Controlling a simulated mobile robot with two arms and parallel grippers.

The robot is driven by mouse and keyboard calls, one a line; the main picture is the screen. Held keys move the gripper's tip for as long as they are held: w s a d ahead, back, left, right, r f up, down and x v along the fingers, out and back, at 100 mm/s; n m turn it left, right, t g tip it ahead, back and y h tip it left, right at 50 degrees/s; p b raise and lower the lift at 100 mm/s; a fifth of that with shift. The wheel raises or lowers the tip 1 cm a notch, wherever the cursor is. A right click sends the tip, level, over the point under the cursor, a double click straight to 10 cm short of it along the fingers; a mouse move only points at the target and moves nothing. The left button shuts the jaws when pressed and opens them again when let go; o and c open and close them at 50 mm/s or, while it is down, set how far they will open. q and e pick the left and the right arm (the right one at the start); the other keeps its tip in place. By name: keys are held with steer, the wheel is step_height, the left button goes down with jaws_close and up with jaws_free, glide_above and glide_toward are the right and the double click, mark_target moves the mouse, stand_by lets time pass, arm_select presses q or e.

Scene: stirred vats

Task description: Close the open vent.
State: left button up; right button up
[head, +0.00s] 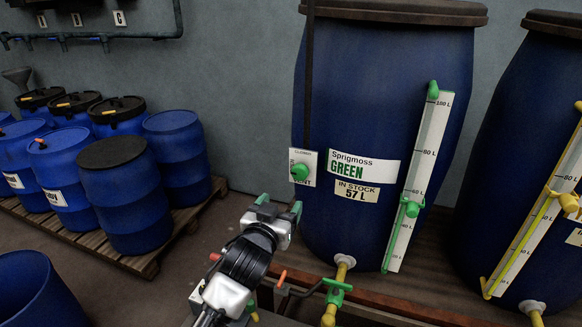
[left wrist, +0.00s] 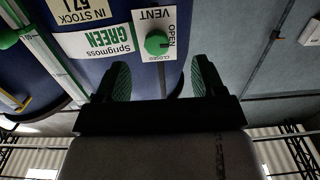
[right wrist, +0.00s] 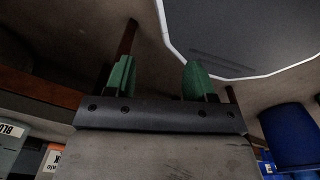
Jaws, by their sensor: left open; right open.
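The vent is a round green knob (head: 299,172) on a white plate on the blue Sprigmoss GREEN vat (head: 343,95). In the left wrist view the knob (left wrist: 157,42) shows upside down, with OPEN to one side and CLOSED at the plate's edge. I cannot tell clearly which mark the knob points to. My left gripper (head: 280,206) is open and empty, below and left of the knob, its fingers apart from it. In the left wrist view the knob lies ahead, between the fingers' directions. My right gripper (right wrist: 158,80) is open and empty, away from the vent.
The vat has a white level gauge (head: 420,175) with green fittings and a yellow tap (head: 342,270) low down. Another blue vat (head: 510,160) with a yellow gauge stands at right. Blue drums (head: 120,195) stand on a pallet at left. Floor between pallet and vat is clear.

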mark_target(298, 176)
arm_select(q)
steer(key=x, duration=0.3)
steer(key=r+p+x, duration=0.1)
steer(key=x, duration=0.5)
steer(key=shift+d+r, duration=0.35)
steer(key=shift+w+d, duration=0.2)
steer(key=shift+w, duration=0.6)
arm_select(e)
steer(key=shift+s+a+r, duration=0.1)
steer(key=shift+a+r, duration=0.1)
steer(key=shift+r, duration=0.45)
arm_select(q)
steer(key=shift+c, duration=0.4)
steer(key=c, duration=0.8)
steer(key=shift+c, duration=0.2)
arm_select(e)
steer(key=shift+d, duration=0.4)
